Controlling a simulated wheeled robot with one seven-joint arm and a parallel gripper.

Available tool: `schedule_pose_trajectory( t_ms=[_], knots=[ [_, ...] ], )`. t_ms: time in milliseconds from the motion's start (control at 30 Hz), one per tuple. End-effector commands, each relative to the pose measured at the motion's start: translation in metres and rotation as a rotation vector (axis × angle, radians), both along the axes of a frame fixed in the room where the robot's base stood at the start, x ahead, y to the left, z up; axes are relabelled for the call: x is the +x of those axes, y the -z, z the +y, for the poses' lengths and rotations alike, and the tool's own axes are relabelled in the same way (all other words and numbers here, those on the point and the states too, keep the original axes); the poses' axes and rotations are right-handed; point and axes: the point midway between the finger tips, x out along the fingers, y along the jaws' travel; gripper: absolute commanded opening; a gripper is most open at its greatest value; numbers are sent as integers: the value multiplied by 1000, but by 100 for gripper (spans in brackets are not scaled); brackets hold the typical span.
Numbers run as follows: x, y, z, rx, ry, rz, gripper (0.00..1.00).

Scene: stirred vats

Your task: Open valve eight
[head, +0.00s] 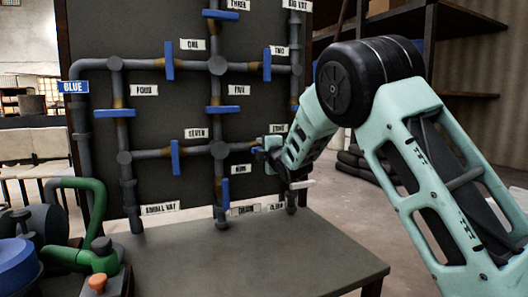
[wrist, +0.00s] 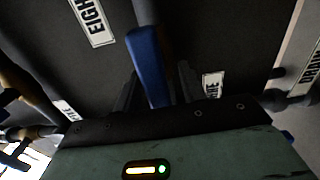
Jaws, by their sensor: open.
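The valve eight label (head: 278,128) is on the dark panel, partly covered by my arm; it also shows in the wrist view (wrist: 92,18), reading EIGHT. The blue valve handle (wrist: 148,65) near this label lies between my open fingers in the wrist view. I cannot tell whether either finger touches it. In the head view my gripper (head: 267,152) is at the right end of the middle horizontal pipe, just below the label. The arm hides most of the handle there.
Other blue handles, such as those at valve seven (head: 175,157) and valve five (head: 221,110), sit on the grey pipes to the left. A bare tabletop (head: 240,255) extends below the panel. Green pipework (head: 90,215) stands at the lower left.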

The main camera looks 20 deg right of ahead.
Motion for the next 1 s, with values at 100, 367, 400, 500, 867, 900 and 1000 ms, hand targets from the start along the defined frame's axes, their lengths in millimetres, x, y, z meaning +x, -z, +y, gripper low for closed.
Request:
schedule_pose_trajectory(
  t_ms=[100,367,400,500,867,900,1000],
  knots=[
    [-6,-1,0,1,0,0,41],
    [-52,-1,0,2,0,0,41],
    [-61,0,1,2,-1,1,41],
    [-85,-1,0,3,0,0,41],
    [-157,-1,0,1,1,0,41],
    [-162,0,0,1,0,0,41],
    [-170,0,0,1,0,0,41]
  ],
)
